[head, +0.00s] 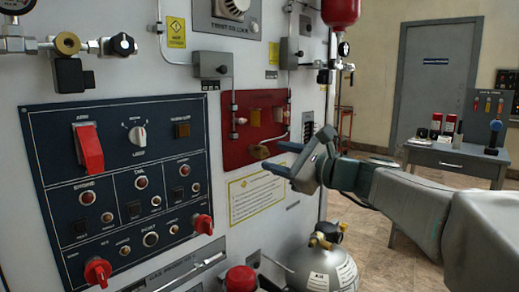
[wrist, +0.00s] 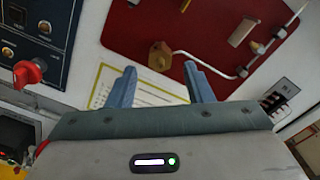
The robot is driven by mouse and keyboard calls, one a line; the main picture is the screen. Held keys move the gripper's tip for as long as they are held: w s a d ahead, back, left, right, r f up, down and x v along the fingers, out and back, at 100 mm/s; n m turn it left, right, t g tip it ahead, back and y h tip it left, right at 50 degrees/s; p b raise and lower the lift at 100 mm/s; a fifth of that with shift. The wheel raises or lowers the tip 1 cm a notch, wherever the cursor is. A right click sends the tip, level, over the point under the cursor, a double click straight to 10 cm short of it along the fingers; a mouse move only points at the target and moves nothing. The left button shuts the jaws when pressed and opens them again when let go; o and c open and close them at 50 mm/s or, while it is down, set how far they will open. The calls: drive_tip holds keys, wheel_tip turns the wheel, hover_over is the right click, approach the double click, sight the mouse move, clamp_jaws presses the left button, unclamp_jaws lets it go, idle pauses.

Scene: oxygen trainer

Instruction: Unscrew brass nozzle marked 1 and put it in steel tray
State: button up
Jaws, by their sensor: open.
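A brass hex nozzle (head: 259,152) sits at the lower part of the red panel (head: 228,158) on the white wall unit. It also shows in the wrist view (wrist: 160,56), joined to a thin white pipe. A number on it is not legible. My gripper (head: 272,158) is open and empty, just right of the nozzle in the head view. In the wrist view, its two blue fingers (wrist: 160,72) point at the panel, with the nozzle beyond and between the tips, apart from them. I cannot clearly make out a steel tray.
Other brass fittings (head: 254,117) and pipes sit higher on the red panel. A dark control panel (head: 60,185) with red knobs is at left. A gas cylinder (head: 325,265) stands below my gripper. A grey table (head: 440,160) with bottles and canisters stands at right, before a door.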

sight(269, 154)
idle(0.3)
drive_tip(key=shift+a, duration=0.1)
drive_tip(key=shift+x, duration=1.85)
drive_tip(key=c, duration=1)
drive_tip(key=shift+o, duration=0.2)
drive_tip(key=shift+f+b, duration=0.15)
drive_tip(key=shift+b, duration=0.8)
drive_tip(key=shift+n+b, duration=1)
drive_tip(key=shift+b, duration=0.05)
drive_tip(key=shift+r+p, duration=0.2)
drive_tip(key=shift+p, duration=0.25)
drive_tip(key=shift+b+v, duration=0.45)
drive_tip(key=shift+v, duration=1.75)
